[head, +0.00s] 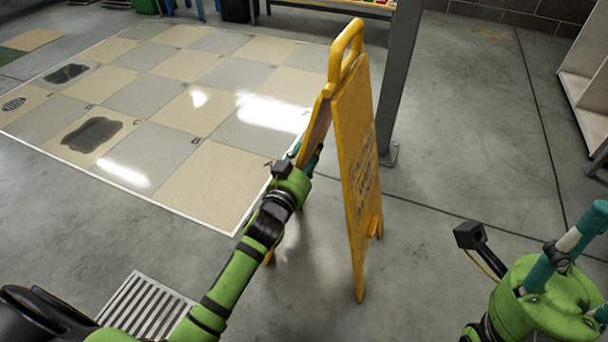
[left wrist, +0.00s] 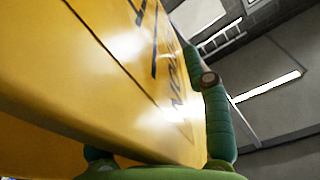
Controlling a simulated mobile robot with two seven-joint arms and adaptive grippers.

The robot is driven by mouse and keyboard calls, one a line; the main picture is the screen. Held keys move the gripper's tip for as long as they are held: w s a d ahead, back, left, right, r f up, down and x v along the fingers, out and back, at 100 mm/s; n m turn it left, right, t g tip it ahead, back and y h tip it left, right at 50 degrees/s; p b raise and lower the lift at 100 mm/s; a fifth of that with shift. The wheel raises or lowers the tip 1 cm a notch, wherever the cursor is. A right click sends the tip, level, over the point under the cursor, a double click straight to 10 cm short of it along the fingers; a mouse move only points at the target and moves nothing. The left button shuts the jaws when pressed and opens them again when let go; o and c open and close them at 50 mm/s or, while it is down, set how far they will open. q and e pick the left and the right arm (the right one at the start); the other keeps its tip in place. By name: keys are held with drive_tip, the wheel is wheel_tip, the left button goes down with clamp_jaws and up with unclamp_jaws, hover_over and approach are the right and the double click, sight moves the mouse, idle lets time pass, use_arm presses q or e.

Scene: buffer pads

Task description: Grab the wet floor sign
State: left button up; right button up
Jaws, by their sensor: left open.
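The yellow wet floor sign (head: 356,150) stands upright on the floor, its two panels spread apart and a loop handle on top. My left gripper (head: 308,154) is at the sign's left side, by the edges of its panels at mid height. In the left wrist view, a yellow panel of the sign (left wrist: 90,70) with dark lettering fills the left side. One green finger is to the right of the panel; the other is mostly hidden by it at lower left. The gripper is open. My right gripper (head: 566,246) is partly cut off at the right edge, away from the sign.
A grey post (head: 398,80) stands on the floor just behind the sign. A tiled floor area (head: 215,185) with dark stains lies at left, and a floor grate (head: 146,309) at lower left. A shelf (head: 588,85) is at the right edge. The floor right of the sign is clear.

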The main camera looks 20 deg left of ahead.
use_arm(q)
clamp_jaws()
drive_tip(key=shift+r, duration=0.25)
